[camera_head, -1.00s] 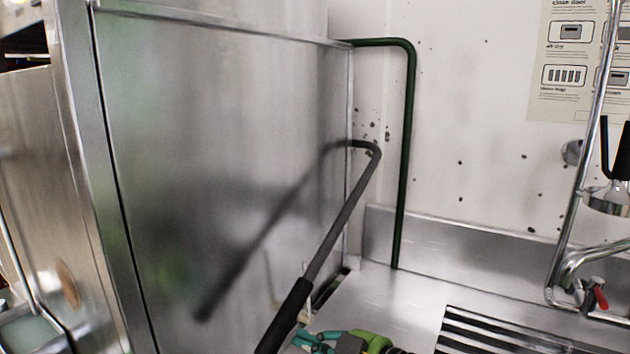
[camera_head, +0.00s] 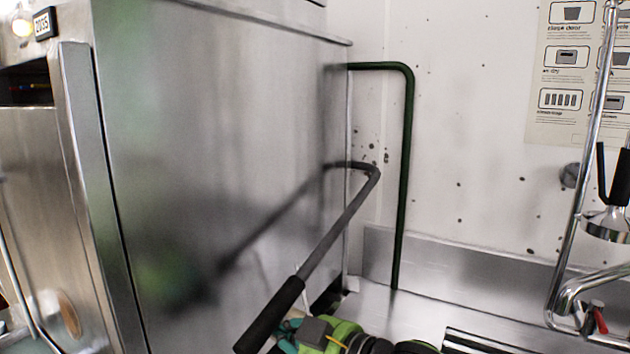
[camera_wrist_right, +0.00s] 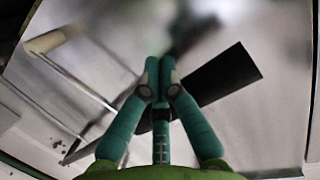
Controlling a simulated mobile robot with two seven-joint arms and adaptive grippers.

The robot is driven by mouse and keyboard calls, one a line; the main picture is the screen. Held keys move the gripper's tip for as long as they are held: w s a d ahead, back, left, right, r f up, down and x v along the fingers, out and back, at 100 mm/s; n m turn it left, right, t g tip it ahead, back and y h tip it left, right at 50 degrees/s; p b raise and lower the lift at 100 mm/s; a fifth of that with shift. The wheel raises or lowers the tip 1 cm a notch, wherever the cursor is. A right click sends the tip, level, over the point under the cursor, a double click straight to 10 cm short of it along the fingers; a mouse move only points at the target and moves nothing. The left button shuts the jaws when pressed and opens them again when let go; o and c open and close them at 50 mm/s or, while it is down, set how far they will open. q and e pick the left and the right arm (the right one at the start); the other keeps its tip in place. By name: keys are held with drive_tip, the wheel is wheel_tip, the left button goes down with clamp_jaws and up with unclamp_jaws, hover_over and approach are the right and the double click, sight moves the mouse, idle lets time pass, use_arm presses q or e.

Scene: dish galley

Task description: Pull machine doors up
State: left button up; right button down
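The stainless dish machine (camera_head: 230,130) fills the left and middle of the head view. A grey lever (camera_head: 335,228) with a black grip (camera_head: 268,315) comes out from its right side and slopes down toward me. My right gripper (camera_head: 312,335), green and teal, is partly in view just below the grip. In the right wrist view its two teal fingertips (camera_wrist_right: 159,70) are together, and the black grip (camera_wrist_right: 222,75) crosses behind the fingers. I see nothing held between the tips; whether the fingers touch the grip I cannot tell. My left gripper is out of view.
A dark green pipe (camera_head: 405,170) runs from the machine down to the metal counter (camera_head: 370,310). A chrome tap and sprayer (camera_head: 608,222) stand at the right. An instruction sheet (camera_head: 580,100) hangs on the spotted wall. The counter behind the lever looks clear.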

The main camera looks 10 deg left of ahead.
wheel_tip(320, 180, up, 18)
drive_tip(key=s+a+f+p, duration=0.1)
drive_tip(key=s+p, duration=0.2)
drive_tip(key=p, duration=0.5)
drive_tip(key=w+d+r+p, duration=0.1)
drive_tip(key=w+r+p, duration=0.3)
drive_tip(key=r, duration=0.5)
drive_tip(key=w+d+r+p, duration=0.1)
drive_tip(key=w+r+p, duration=0.1)
drive_tip(key=r+p, duration=0.5)
drive_tip(key=w+d+r+p, duration=0.1)
drive_tip(key=w+r+p, duration=0.25)
drive_tip(key=r, duration=0.75)
drive_tip(key=f+b+v, duration=0.2)
drive_tip(key=v, duration=0.8)
drive_tip(key=shift+d+f, duration=0.25)
drive_tip(key=shift+f, duration=0.2)
drive_tip(key=shift+a, duration=0.1)
